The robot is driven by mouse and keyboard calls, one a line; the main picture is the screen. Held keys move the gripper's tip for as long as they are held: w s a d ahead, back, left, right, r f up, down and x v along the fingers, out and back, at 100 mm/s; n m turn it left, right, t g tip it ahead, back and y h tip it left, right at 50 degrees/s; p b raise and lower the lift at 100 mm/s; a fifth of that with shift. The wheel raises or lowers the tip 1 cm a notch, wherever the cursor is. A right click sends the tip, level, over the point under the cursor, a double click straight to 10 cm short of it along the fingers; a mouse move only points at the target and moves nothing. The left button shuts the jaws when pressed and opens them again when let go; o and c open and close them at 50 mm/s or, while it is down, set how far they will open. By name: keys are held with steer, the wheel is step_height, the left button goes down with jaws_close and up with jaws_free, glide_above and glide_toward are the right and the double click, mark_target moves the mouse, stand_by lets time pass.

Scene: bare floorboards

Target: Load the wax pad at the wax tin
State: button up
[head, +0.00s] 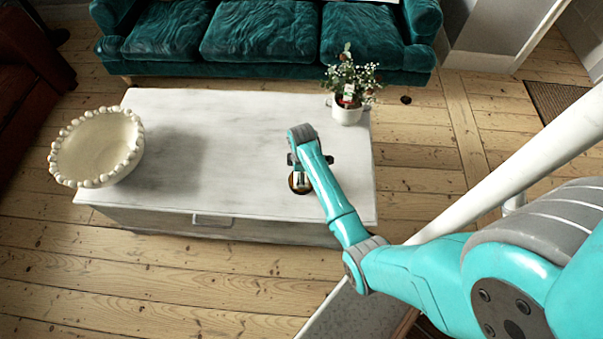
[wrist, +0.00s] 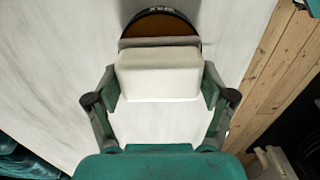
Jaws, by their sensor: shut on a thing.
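The wax tin (head: 299,184) is small, round and dark-rimmed with amber wax, and stands on the pale table (head: 235,140) near its right front. In the wrist view, the tin (wrist: 160,24) is at the top, with part of a "WAX" label on its rim. My gripper (wrist: 158,92) is shut on the wax pad (wrist: 158,73), a white rounded block. The pad's far end overlaps the near part of the tin in this view; I cannot tell whether it touches the wax. In the head view, my gripper (head: 300,165) is right over the tin, and hides part of it.
A cream bowl with a beaded rim (head: 97,150) stands at the table's left. A potted plant (head: 348,90) stands at its back right corner. A green sofa (head: 262,38) is behind. The table's middle is clear.

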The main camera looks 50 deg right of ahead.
steer(key=shift+f, duration=0.55)
stand_by(1.7)
steer(key=shift+r, duration=3.55)
